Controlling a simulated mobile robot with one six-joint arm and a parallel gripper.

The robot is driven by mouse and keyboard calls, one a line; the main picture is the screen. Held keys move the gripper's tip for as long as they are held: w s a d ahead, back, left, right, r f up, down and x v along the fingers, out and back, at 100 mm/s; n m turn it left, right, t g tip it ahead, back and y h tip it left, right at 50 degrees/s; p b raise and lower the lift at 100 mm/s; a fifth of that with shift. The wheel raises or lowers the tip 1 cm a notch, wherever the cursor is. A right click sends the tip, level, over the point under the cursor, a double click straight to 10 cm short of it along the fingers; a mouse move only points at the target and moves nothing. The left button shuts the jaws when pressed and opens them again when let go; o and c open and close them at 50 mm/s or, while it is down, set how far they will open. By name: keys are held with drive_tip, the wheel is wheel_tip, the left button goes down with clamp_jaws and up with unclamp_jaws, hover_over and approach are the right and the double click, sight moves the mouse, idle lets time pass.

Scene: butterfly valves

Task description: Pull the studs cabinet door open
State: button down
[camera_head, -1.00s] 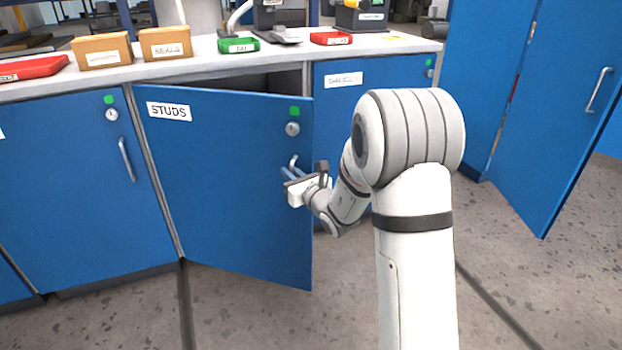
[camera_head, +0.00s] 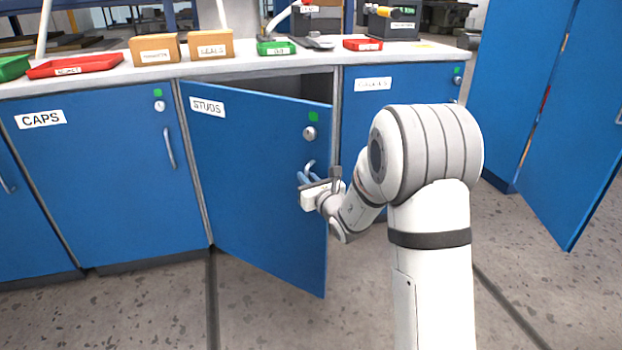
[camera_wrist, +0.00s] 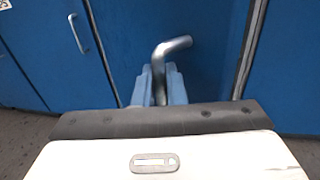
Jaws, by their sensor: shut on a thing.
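The STUDS cabinet door (camera_head: 255,185) is blue, hinged on its left side, and stands partly open toward me. A dark gap shows above it, behind its top edge. It bears a STUDS label (camera_head: 208,106), a green square and a round lock (camera_head: 310,132). Its metal handle (camera_wrist: 171,50) is a bent bar near the door's right edge. My gripper (camera_head: 306,177) is at this handle. In the wrist view the two blue fingers (camera_wrist: 160,86) are shut on the handle's lower part. The inside of the cabinet is mostly hidden.
The closed CAPS door (camera_head: 95,185) is to the left. Another labelled closed door (camera_head: 372,110) is to the right, partly behind my arm. Trays and boxes stand on the counter (camera_head: 130,74). A tall blue cabinet door (camera_head: 580,130) stands open at far right. Floor in front is clear.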

drive_tip(key=c, duration=1.7)
unclamp_jaws()
drive_tip(key=shift+w+a+f, duration=0.1)
drive_tip(key=shift+w+a, duration=0.05)
drive_tip(key=shift+a, duration=0.15)
drive_tip(key=shift+c, duration=0.2)
drive_tip(key=shift+o, duration=0.3)
drive_tip(key=shift+d, duration=0.1)
drive_tip(key=p+v, duration=0.2)
drive_tip(key=v, duration=0.5)
drive_tip(key=shift+s+d, duration=0.2)
drive_tip(key=shift+s, duration=0.2)
